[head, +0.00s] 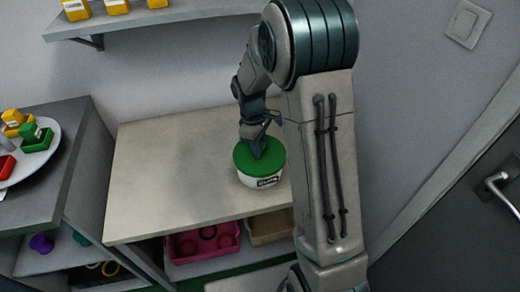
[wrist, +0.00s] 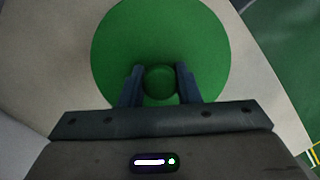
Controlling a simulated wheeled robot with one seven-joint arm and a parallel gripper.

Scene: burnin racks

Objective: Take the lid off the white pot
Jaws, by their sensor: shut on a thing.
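The white pot (head: 262,181) stands on the right part of the pale counter, with dark print on its side. A round green lid (head: 272,160) sits on its top; the lid also fills the upper middle of the wrist view (wrist: 160,35). My gripper (head: 258,150) reaches down onto the lid from above. In the wrist view my gripper (wrist: 160,84) has one finger on each side of the lid's round green knob (wrist: 160,80) and is shut on it. The pot's body is hidden under the lid in the wrist view.
The counter (head: 170,170) is clear left of the pot. A lower shelf holds a pink bin (head: 203,241) and a tan bin (head: 268,228). A plate (head: 42,160) with coloured blocks stands on the left unit. A wall shelf (head: 160,17) is above.

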